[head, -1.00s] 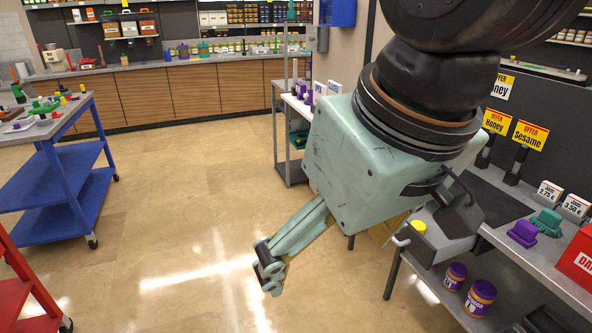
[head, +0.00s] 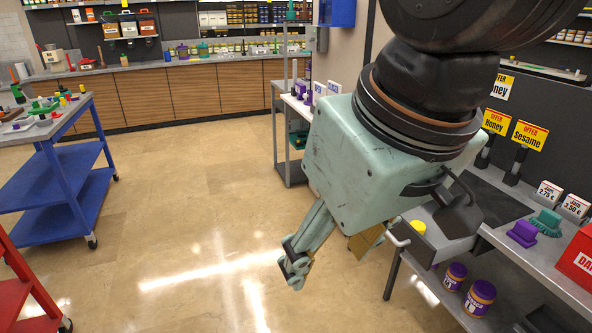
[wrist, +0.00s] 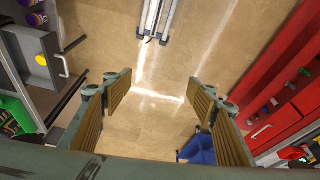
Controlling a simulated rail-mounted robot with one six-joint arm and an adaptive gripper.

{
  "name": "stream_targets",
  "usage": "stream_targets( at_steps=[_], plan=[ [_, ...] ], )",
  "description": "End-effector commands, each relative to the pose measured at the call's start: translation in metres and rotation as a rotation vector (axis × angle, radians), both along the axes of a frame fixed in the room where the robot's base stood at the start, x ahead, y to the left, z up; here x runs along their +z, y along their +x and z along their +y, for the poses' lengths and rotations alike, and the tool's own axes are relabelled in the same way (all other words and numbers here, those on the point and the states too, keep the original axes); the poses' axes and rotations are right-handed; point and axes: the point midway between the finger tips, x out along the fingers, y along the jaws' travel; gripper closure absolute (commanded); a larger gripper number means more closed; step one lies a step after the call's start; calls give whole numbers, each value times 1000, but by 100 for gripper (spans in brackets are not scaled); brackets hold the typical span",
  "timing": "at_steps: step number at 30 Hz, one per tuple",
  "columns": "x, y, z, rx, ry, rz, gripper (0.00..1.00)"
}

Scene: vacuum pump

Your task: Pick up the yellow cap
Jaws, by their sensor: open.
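A small round yellow cap (head: 418,228) lies in the open grey drawer (head: 437,243) under the right counter, near the drawer's front. In the wrist view the yellow cap (wrist: 41,60) shows at the upper left inside the drawer (wrist: 28,66), well off to the left of my fingers. My gripper (head: 328,270) hangs over open floor to the left of the drawer, apart from the cap. In the wrist view my gripper (wrist: 160,100) has its two tan-padded fingers wide apart with nothing between them.
The drawer's handle (head: 398,240) juts toward the floor. Purple-lidded jars (head: 478,297) stand on the shelf below. A purple brush (head: 522,233) and a green brush (head: 546,222) sit on the counter. A blue cart (head: 62,165) stands at left; the floor between is clear.

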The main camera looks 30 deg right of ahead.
Motion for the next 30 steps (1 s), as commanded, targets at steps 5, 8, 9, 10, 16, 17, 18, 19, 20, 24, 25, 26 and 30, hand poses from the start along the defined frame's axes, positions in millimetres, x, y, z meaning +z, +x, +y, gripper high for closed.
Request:
stream_targets(
  at_steps=[5,8,9,10,16,17,18,19,20,24,25,26,30],
  plan=[
    [0,1,0,0,0,0,51],
    [0,1,0,0,0,0,51],
    [1,1,0,0,0,0,51],
    [1,1,0,-1,0,0,51],
    [5,9,-3,-24,4,5,51],
    [6,11,-4,-31,6,6,51],
    [7,15,-5,-41,7,8,51],
    [8,18,-6,-50,9,11,51],
    [9,21,-8,-61,11,13,51],
    [16,39,-16,-117,21,22,51],
    [18,44,-18,-130,24,25,51],
    [19,48,-20,-144,27,28,51],
    [25,69,-31,-210,39,39,51]
  ],
)
